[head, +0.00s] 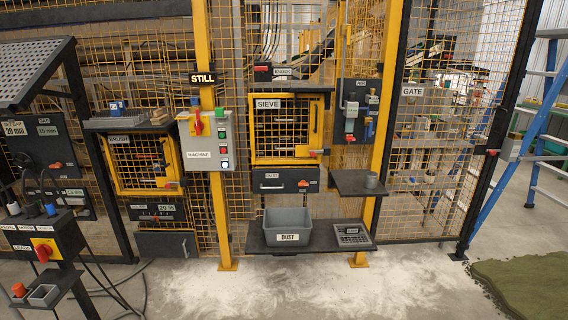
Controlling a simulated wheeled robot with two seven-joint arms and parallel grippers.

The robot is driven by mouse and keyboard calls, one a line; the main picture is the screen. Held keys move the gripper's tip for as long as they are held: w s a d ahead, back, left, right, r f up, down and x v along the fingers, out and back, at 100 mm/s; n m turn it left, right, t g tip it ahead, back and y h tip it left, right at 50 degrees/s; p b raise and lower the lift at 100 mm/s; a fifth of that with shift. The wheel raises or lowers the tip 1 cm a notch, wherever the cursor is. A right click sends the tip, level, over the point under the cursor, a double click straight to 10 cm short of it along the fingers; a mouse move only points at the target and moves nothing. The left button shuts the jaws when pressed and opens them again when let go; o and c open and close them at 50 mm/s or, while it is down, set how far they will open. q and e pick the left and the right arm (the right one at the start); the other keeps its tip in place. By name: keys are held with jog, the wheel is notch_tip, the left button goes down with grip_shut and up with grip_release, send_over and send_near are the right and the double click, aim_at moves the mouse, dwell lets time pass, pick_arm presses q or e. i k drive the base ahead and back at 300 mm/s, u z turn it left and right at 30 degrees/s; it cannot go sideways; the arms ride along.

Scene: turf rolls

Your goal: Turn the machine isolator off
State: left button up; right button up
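A grey control box labelled MACHINE (207,158) is mounted on a yellow post left of the middle. On its upper left is a red rotary handle (198,124) on a yellow plate, which looks like the isolator. The handle appears roughly upright, but it is too small to read its marked position. A column of small buttons or lamps (224,150) is on the box's right side. A green item sits at the top right of the box. Neither of my grippers is in view.
Another red rotary switch (43,250) is on the console at lower left. A grey DUST bin (287,223) stands on a low shelf. A blue ladder (517,150) and green turf (525,283) are at right. The floor in front is clear, with pale dust.

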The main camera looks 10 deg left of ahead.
aim_at(199, 126)
jog(key=u, duration=0.15)
jog(key=i, duration=2.55)
jog(key=u, duration=0.1)
